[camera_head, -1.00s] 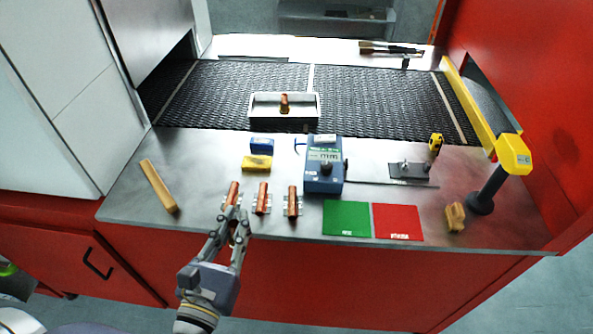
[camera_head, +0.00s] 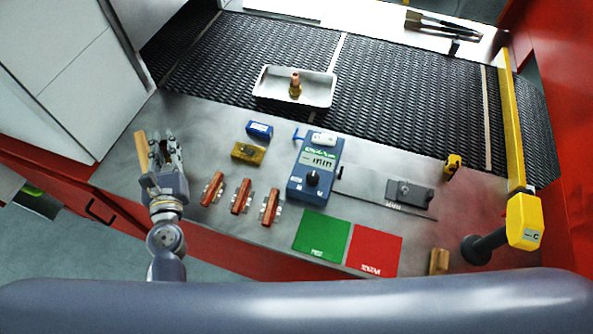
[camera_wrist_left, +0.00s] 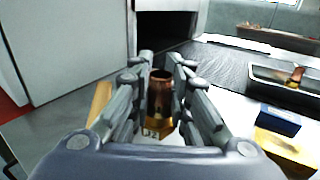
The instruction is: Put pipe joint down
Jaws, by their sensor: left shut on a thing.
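My left gripper (camera_head: 166,144) is at the left end of the steel bench, beside the wooden bar. In the left wrist view, its fingers (camera_wrist_left: 162,88) are shut on a copper pipe joint (camera_wrist_left: 160,84) with a brass-coloured lower end. The joint looks roughly upright; I cannot tell whether it touches the bench. In the head view the fingers mostly hide it. Another pipe joint (camera_head: 295,83) stands in a white tray (camera_head: 322,92) on the mesh belt. Three copper pieces (camera_head: 213,188) lie in holders to the right of the gripper. My right gripper is not in view.
A wooden bar (camera_head: 142,152) lies close to the gripper's left. Blue (camera_head: 259,129) and yellow (camera_head: 248,152) blocks, a blue meter (camera_head: 315,170), and green (camera_head: 322,236) and red (camera_head: 374,250) mats occupy the bench. A white cabinet (camera_head: 70,75) stands behind left.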

